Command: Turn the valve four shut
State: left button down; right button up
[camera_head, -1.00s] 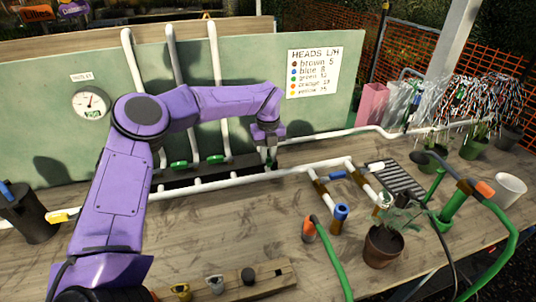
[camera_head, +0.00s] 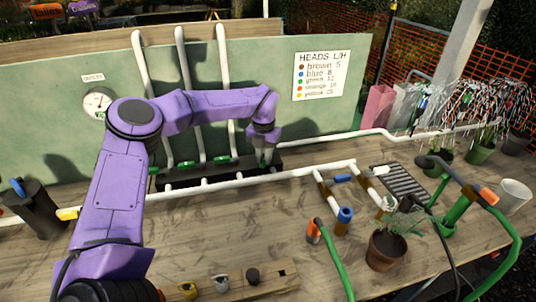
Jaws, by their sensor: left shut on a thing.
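A black manifold (camera_head: 290,161) with green valve handles stands at the foot of the green backboard. Two handles show clearly, one in the middle (camera_head: 221,160) and one further left (camera_head: 187,165). White pipes rise from it. My left gripper (camera_head: 264,158) points down at the right end of the manifold, shut on the rightmost valve handle, the fourth. The gripper hides most of that handle, so its angle cannot be told. My right gripper is out of view.
A white pipe (camera_head: 230,182) runs along the bench before the manifold. A gauge (camera_head: 98,102) and a heads sign (camera_head: 320,76) are on the backboard. A potted plant (camera_head: 385,250), a green hose (camera_head: 338,262) and blue-capped fitting (camera_head: 345,215) stand at right.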

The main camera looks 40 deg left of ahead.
pick_arm(q)
jog(key=a+m, duration=0.1)
jog(key=m, duration=0.1)
jog(key=a+m+p, duration=0.1)
jog(key=m, duration=0.2)
jog(key=shift+a+m, duration=0.2)
jog(key=shift+m, duration=0.1)
jog(key=m, duration=0.1)
jog(key=a+m+p, duration=0.1)
jog(key=m, duration=0.1)
jog(key=shift+w+a+f, duration=0.1)
jog(key=shift+w+f, duration=0.05)
jog(key=shift+w, duration=0.05)
jog(key=shift+w+a+m, duration=0.25)
jog(key=shift+a+m, duration=0.05)
jog(key=shift+m, duration=0.8)
jog(key=c, duration=1.4)
grip_release()
jog(key=o, duration=0.4)
jog(key=shift+w, duration=0.1)
jog(key=shift+c, duration=0.2)
jog(key=shift+w, duration=0.1)
jog(key=shift+a, duration=0.1)
